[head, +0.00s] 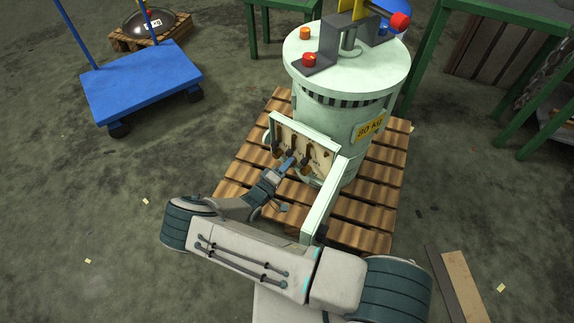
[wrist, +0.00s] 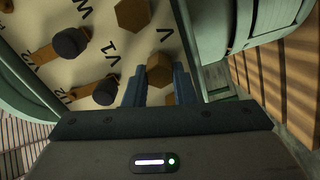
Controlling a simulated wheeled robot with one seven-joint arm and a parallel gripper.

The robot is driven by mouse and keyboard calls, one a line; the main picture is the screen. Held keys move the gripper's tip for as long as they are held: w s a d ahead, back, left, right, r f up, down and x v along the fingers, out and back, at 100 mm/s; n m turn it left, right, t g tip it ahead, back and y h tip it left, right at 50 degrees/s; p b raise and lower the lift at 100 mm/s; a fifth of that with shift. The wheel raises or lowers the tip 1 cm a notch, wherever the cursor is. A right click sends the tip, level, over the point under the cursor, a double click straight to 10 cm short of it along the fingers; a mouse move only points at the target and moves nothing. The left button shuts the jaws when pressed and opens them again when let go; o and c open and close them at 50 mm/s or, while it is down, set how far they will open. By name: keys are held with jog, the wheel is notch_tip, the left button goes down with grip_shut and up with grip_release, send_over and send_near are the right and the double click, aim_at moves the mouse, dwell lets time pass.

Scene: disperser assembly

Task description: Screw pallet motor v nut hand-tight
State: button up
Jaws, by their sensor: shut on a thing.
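The pale green motor (head: 335,80) stands upright on a wooden pallet (head: 243,178). Its open terminal box shows a cream board (wrist: 120,20) with letters including V, V1 and W. My gripper (head: 290,162) reaches the board in the head view. In the wrist view my gripper (wrist: 158,82) has its two blue fingers on either side of the brown hex V nut (wrist: 160,68), below the letter V, and is shut on it. The nut's underside and any stud behind it are hidden, so I cannot tell how it is seated.
Another brown hex nut (wrist: 132,14) sits beside W, and dark round-ended terminals (wrist: 70,42) with brown links are at left. The box's open cover (head: 322,212) stands close right of my gripper. A blue cart (head: 140,85) and green tables (head: 480,10) stand farther off.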

jog(key=o, duration=1)
jog(key=p+v, duration=0.1)
jog(key=v, duration=1.3)
jog(key=shift+w+p, duration=0.1)
jog(key=shift+p, duration=0.2)
jog(key=shift+r, duration=0.1)
jog(key=d+r+m+g+y+p, duration=0.1)
jog(key=d+r+m+g+p, duration=0.45)
jog(key=r, duration=1.15)
jog(key=d+r+m+g+y+p, duration=0.15)
jog(key=d+r+g+p, duration=0.6)
jog(key=r, duration=1.05)
jog(key=s+d+r+y+p, duration=0.2)
jog(key=s+d+r, duration=0.1)
jog(key=r, duration=0.6)
jog(key=s+d+r+y+p, duration=0.3)
jog(key=s+r, duration=0.3)
jog(key=r, duration=0.3)
jog(key=s+d+r+m+t+y+p, duration=0.1)
jog(key=s+d+r+y+p, duration=0.2)
jog(key=r, duration=0.7)
jog(key=shift+s+d+r, duration=0.1)
jog(key=shift+s+d, duration=0.85)
jog(key=shift+s, duration=0.2)
